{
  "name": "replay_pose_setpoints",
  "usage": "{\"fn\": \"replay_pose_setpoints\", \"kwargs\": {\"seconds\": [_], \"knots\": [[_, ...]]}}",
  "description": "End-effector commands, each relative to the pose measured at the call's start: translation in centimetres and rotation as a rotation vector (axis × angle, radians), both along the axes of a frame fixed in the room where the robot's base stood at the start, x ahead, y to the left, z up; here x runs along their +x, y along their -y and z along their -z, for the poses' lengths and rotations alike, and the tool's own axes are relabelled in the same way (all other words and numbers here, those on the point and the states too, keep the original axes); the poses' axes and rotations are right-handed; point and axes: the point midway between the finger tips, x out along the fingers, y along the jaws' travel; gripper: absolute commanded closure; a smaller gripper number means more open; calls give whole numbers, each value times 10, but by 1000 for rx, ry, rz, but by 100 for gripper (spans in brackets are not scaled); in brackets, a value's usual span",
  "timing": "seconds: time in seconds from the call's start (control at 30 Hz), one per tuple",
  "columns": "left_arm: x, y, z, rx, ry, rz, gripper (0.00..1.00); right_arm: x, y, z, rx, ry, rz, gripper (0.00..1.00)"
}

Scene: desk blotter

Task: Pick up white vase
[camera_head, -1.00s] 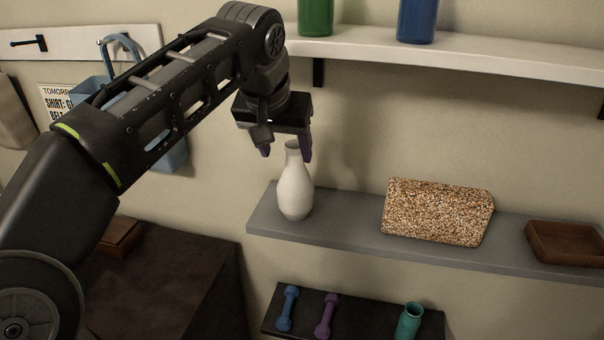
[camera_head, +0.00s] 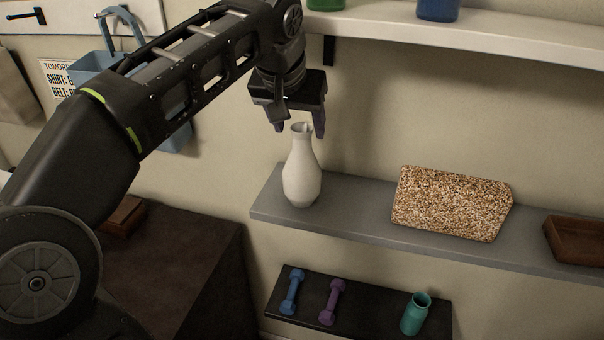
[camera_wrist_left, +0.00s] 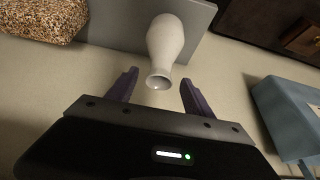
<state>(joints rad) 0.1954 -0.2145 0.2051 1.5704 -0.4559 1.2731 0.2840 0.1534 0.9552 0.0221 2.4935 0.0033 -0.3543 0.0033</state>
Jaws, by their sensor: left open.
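The white vase (camera_head: 301,172) stands upright near the left end of the grey shelf (camera_head: 350,222). My left gripper (camera_head: 298,130) points down just above the vase, with its fingers around the level of the vase's mouth. In the left wrist view the vase (camera_wrist_left: 165,45) shows with its mouth facing the camera, between and beyond the two open fingers of the gripper (camera_wrist_left: 160,92). A gap shows on each side of the mouth, so the gripper holds nothing. My right gripper is not in view.
A speckled board (camera_head: 452,203) and a brown tray (camera_head: 578,240) are to the right on the same shelf. The white upper shelf (camera_head: 450,36) is above. A blue bag (camera_head: 95,65) hangs left.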

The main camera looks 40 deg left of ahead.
Motion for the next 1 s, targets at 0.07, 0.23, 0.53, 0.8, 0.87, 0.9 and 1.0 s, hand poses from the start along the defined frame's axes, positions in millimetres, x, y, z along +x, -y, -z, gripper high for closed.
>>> {"fn": "replay_pose_setpoints", "kwargs": {"seconds": [0.07,0.23,0.53,0.8,0.87,0.9,1.0], "knots": [[0,0,0,0,1,0,40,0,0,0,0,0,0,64],[1,0,1,0,0,0,40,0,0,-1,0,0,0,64],[18,-7,32,0,-3,0,40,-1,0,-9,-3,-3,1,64],[24,-9,45,1,2,0,40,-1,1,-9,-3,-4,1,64],[24,-9,45,1,2,0,40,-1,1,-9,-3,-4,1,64],[24,-9,45,1,2,0,40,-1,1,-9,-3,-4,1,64],[24,-9,45,1,2,0,40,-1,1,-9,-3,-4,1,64]]}}
